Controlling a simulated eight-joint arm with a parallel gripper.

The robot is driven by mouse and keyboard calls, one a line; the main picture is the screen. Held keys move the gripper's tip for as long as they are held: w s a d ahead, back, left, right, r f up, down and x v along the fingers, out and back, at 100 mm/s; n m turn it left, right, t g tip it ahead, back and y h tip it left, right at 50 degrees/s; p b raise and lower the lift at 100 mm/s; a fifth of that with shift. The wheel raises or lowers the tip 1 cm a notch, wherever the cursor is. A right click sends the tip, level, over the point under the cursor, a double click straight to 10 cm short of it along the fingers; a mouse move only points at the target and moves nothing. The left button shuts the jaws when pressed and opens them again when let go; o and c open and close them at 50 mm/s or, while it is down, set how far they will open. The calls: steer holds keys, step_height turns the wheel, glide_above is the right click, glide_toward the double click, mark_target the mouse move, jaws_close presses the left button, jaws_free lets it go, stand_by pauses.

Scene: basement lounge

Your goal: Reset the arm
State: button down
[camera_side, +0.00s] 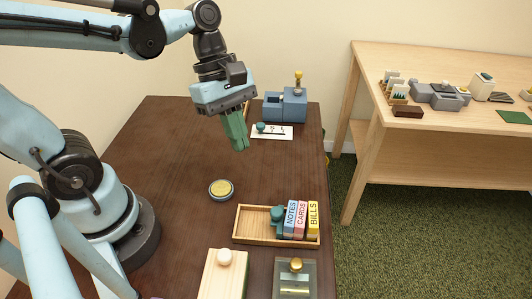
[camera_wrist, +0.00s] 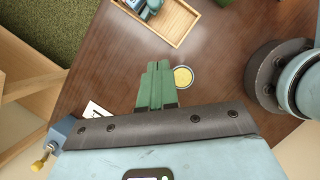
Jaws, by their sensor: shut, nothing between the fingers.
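My gripper (camera_side: 240,148) hangs above the dark brown table (camera_side: 160,150) toward its far half, with its green fingers pointing down. The fingers are shut and hold nothing. In the wrist view the green fingers (camera_wrist: 158,66) lie side by side over the table. The fingertips are clear of every object in the side view.
A round yellow-topped disc (camera_side: 221,189) lies mid-table. A wooden tray (camera_side: 256,224) holds upright NOTES, CARDS and BILLS blocks. A blue-grey block device (camera_side: 287,105) and a white card (camera_side: 272,132) sit behind. Knobbed boxes stand in front. A light wooden bench (camera_side: 440,130) stands right.

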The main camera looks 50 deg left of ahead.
steer(key=w+a+m+t+y, duration=0.4)
steer(key=a+m+t, duration=0.2)
steer(key=m, duration=1.2)
steer(key=shift+a+t, duration=0.15)
steer(key=shift+t, duration=0.45)
steer(key=shift+s, duration=0.1)
stand_by(0.7)
